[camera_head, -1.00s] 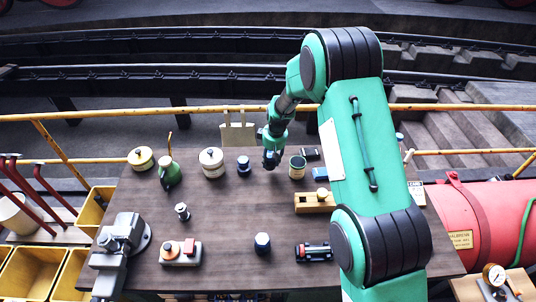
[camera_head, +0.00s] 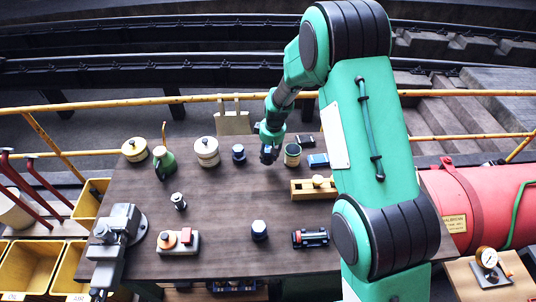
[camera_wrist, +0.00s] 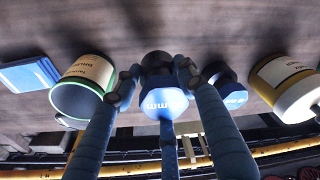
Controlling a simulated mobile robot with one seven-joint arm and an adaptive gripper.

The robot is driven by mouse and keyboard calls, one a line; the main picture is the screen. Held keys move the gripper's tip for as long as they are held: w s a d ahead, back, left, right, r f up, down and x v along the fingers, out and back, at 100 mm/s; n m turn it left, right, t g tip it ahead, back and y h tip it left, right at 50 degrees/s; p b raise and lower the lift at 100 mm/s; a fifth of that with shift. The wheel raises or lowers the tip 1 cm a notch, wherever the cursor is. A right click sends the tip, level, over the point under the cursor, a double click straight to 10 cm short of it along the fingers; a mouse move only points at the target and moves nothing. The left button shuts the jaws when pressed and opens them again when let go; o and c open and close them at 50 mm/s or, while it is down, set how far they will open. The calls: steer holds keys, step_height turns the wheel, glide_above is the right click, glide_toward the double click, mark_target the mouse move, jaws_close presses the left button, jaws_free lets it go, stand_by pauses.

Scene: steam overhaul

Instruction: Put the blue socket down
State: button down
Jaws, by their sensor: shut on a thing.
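My gripper (camera_head: 268,154) is at the far middle of the bench (camera_head: 215,185), between a dark blue socket (camera_head: 239,153) and an open green-rimmed tin (camera_head: 292,155). In the wrist view its fingers are shut around a blue socket (camera_wrist: 163,101) with white lettering on its face. The held socket is mostly hidden by the fingers in the head view. Whether it touches the bench top is hard to tell. The other dark blue socket stands just beside it, apart, at right in the wrist view (camera_wrist: 226,88).
The green-rimmed tin (camera_wrist: 85,92) and a cream tin (camera_wrist: 288,88) flank the fingers. A blue box (camera_head: 318,160) and a wooden block (camera_head: 313,189) lie right. A green oil can (camera_head: 164,162) stands left. Mid-bench has bare room between the far row and the front socket.

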stand_by(0.4)
steer(key=s+a+p, duration=0.4)
steer(key=s+a, duration=1.7)
steer(key=a, duration=0.3)
steer(key=shift+s+g, duration=0.25)
steer(key=shift+g, duration=0.05)
steer(key=shift+r, duration=0.15)
steer(key=w+a, duration=0.3)
steer(key=w, duration=0.1)
steer(key=w+a+f+p, duration=0.1)
steer(key=w+a, duration=0.2)
steer(key=w, duration=0.1)
steer(key=w+a+p, duration=0.1)
steer(key=w+a, duration=0.2)
steer(key=w, duration=0.2)
steer(key=shift+a+f, duration=0.1)
steer(key=shift+f, duration=0.15)
steer(key=shift+f, duration=0.15)
steer(key=shift+f+p, duration=0.35)
steer(key=shift+f, duration=1.25)
